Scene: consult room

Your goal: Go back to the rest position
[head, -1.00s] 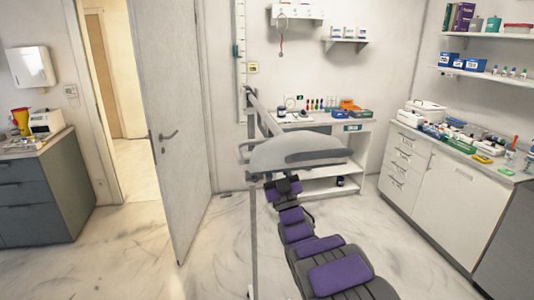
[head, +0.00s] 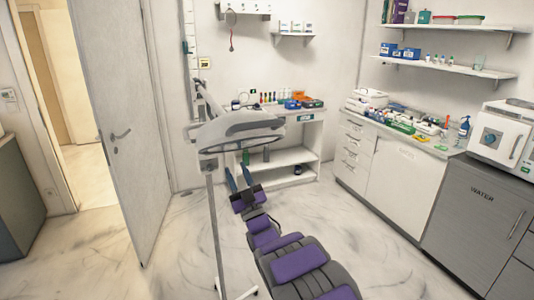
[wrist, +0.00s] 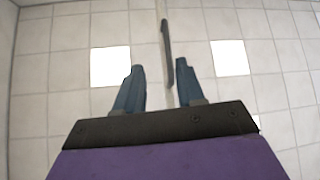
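My gripper (head: 238,178) is at the end of my purple and black arm, in the middle of the head view. Its two blue fingers point upward, below the pale lamp-like head of a wheeled stand. In the wrist view my gripper (wrist: 155,85) has its fingers spread apart with nothing held between them. A thin dark bar (wrist: 167,40) shows beyond the fingers, against the tiled ceiling; I cannot tell its distance.
The stand's pale head (head: 240,128) and pole (head: 213,225) are close to my arm. A white shelf desk (head: 290,155) stands behind. Counters with a white appliance (head: 503,137) line the right. An open door (head: 110,120) is at left; floor between is clear.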

